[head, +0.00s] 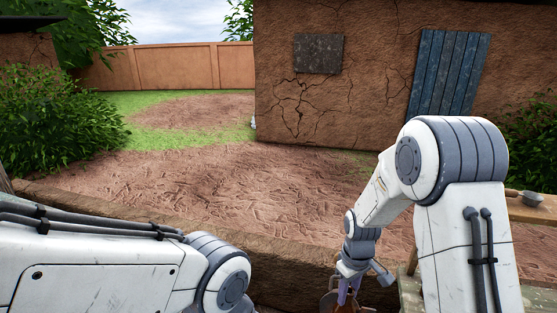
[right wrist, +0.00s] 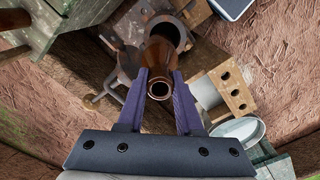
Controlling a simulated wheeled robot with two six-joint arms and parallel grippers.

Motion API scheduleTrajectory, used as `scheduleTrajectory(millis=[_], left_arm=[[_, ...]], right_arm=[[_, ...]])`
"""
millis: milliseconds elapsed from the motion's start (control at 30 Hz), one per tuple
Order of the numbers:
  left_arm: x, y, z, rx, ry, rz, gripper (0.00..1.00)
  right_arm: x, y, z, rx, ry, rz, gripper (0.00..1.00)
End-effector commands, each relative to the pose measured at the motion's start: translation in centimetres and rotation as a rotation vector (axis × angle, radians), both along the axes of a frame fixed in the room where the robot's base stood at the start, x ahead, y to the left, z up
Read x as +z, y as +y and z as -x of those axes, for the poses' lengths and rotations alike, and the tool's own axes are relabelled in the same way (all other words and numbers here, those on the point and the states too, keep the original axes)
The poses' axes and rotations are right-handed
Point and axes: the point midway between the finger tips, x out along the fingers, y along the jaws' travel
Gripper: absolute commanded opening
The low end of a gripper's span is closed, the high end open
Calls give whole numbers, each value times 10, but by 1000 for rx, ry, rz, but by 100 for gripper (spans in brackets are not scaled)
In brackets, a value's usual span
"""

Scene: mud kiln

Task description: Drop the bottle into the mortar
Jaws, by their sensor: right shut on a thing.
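In the right wrist view my right gripper (right wrist: 160,84) is shut on a brown glass bottle (right wrist: 158,57), its purple fingers on either side of it. The bottle's open mouth faces the camera. Beyond the bottle is a round, hollow, dark grey metal vessel (right wrist: 181,36), partly hidden by it; I cannot tell for sure whether this is the mortar or whether the bottle is inside it. In the head view my right gripper (head: 348,292) is low at the bottom edge, with brown shapes around it cut off by the frame. My left gripper is out of view.
In the right wrist view a brick with holes (right wrist: 236,92), a pale cylinder (right wrist: 205,92) and a round grey container (right wrist: 240,132) stand close at the right. A dark tray (right wrist: 232,7) is at the top. The head view shows a small grey bowl (head: 531,198) on a wooden ledge.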

Motion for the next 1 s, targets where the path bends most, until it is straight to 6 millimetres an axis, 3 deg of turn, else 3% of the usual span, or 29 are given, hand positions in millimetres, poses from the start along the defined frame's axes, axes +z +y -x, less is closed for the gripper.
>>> scheduleTrajectory(millis=[300,600,933,967,1000], left_arm=[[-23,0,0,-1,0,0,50],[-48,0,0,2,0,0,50],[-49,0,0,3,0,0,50],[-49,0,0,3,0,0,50],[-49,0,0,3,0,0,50]], right_arm=[[-27,-13,4,-19,0,0,0],[-58,-13,4,-20,0,0,0],[-59,-12,3,-18,0,0,0],[-59,-12,3,-18,0,0,46],[-59,-11,3,-18,0,0,61]])
